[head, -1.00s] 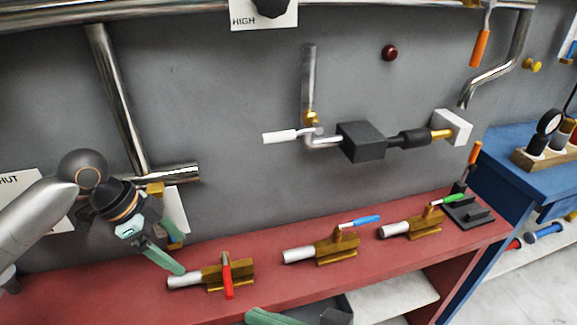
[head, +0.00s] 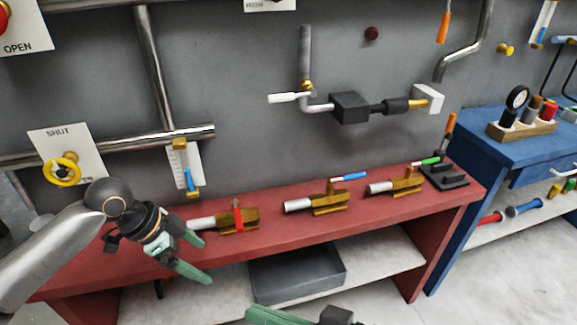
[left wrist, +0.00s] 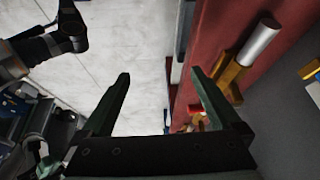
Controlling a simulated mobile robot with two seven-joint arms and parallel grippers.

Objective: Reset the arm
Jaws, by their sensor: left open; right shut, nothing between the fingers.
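My left gripper (head: 206,262) is open and empty in front of the red bench, with its green fingers pointing right. It is apart from the brass valve with the red handle (head: 238,217), which lies on the bench just behind and right of it. In the left wrist view the two fingers (left wrist: 160,75) stand wide apart with nothing between them. A brass valve with a pale pipe end (left wrist: 262,40) shows to their right. My right gripper (head: 283,316) shows only in part at the bottom edge of the head view, shut and empty.
The red bench (head: 290,235) also bears a blue-handled valve (head: 330,200) and a green-handled valve (head: 396,185). A grey tray (head: 300,277) sits on the shelf below. A yellow handwheel (head: 62,170) is on the wall at left. A blue bench (head: 480,160) stands at right.

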